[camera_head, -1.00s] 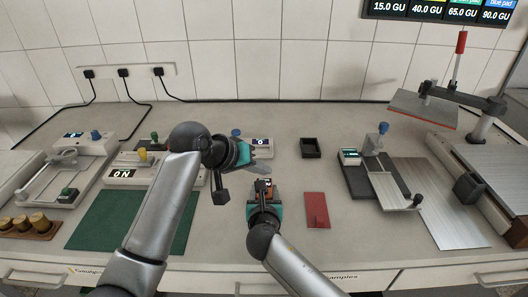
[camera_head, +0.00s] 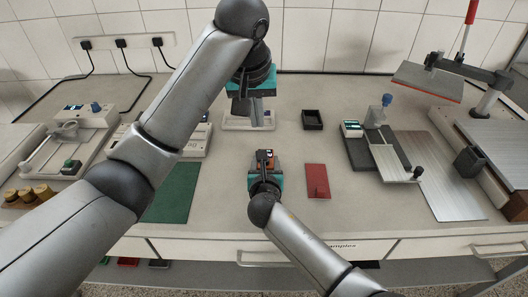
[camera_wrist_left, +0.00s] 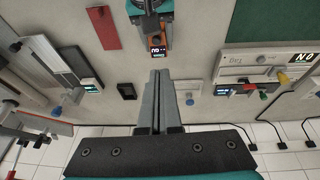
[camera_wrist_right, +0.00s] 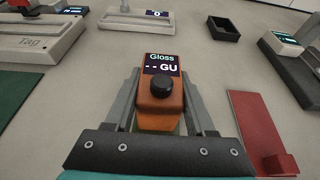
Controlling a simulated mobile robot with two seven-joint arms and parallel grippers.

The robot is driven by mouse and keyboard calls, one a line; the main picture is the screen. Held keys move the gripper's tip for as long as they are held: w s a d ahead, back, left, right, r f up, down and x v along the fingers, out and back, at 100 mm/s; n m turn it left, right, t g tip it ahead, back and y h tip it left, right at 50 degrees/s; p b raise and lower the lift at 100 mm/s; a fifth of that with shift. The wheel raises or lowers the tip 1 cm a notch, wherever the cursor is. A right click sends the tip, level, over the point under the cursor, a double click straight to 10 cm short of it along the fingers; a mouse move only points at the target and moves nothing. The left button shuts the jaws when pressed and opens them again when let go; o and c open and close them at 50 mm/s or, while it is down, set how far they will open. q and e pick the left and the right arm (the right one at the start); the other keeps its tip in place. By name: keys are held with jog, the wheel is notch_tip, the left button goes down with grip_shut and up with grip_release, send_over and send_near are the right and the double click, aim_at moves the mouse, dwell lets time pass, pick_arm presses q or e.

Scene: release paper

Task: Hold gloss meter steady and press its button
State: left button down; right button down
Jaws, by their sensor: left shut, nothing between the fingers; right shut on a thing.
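The gloss meter (camera_wrist_right: 161,100) is a small orange device with a black button (camera_wrist_right: 163,87) and a dark display reading "Gloss -- GU". My right gripper (camera_wrist_right: 163,115) is shut on its two sides. In the head view the gloss meter (camera_head: 264,158) sits at the front middle of the bench, its body partly hidden by my right gripper. My left gripper (camera_wrist_left: 162,75) is shut and empty. In the left wrist view its fingertips point toward the gloss meter (camera_wrist_left: 157,45), apart from it. In the head view my left gripper (camera_head: 243,110) is raised behind the meter.
A red panel (camera_head: 317,180) lies right of the meter, and a green mat (camera_head: 170,195) lies left. A black tray (camera_head: 312,120) and a white scale-like device (camera_head: 236,125) stand behind. A device with a metal plate (camera_head: 445,175) stands right. Bare bench surrounds the meter.

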pick_arm(q)
jog(key=x, duration=1.3)
jog(key=shift+s+d+f, duration=0.2)
jog(key=shift+s, duration=0.15)
jog(key=shift+f, duration=0.4)
